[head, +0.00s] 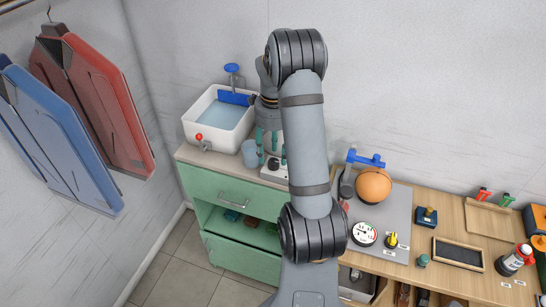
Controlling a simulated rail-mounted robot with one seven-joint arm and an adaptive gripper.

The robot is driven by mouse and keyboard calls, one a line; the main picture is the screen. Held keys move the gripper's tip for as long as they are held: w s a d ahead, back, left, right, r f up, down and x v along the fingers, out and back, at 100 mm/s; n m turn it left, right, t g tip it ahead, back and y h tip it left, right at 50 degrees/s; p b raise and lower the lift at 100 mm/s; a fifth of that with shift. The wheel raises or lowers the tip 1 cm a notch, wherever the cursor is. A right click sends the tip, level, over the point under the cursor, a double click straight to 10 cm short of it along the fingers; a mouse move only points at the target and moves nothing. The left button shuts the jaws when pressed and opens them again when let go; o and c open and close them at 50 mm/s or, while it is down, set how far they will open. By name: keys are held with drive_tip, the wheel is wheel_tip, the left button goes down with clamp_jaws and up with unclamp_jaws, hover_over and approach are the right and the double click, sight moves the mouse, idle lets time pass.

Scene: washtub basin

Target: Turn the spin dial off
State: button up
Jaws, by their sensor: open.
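Part of a white panel with a dark round knob (272,163) shows on the left counter, beside the basin. It may be the spin dial, but its label and setting are too small to read. My gripper (272,157) has green fingers and hangs over this panel. Its fingers are spread on either side of the knob, with nothing seen between them. I cannot tell whether they touch it. My arm hides the right part of the panel. A white round dial face (364,234) and a yellow knob (391,240) sit on the grey board at the right.
The green cabinet (240,255) is below. An orange ball (373,185) and several small items occupy the wooden bench (425,195).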

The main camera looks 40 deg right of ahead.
sight(274, 164)
drive_tip(key=shift+s+f, duration=0.2)
drive_tip(key=shift+f, duration=0.75)
drive_tip(key=shift+w+f, duration=0.15)
drive_tip(key=shift+f, duration=0.2)
drive_tip(key=shift+c, duration=1)
drive_tip(key=c, duration=0.9)
drive_tip(key=shift+c, duration=0.2)
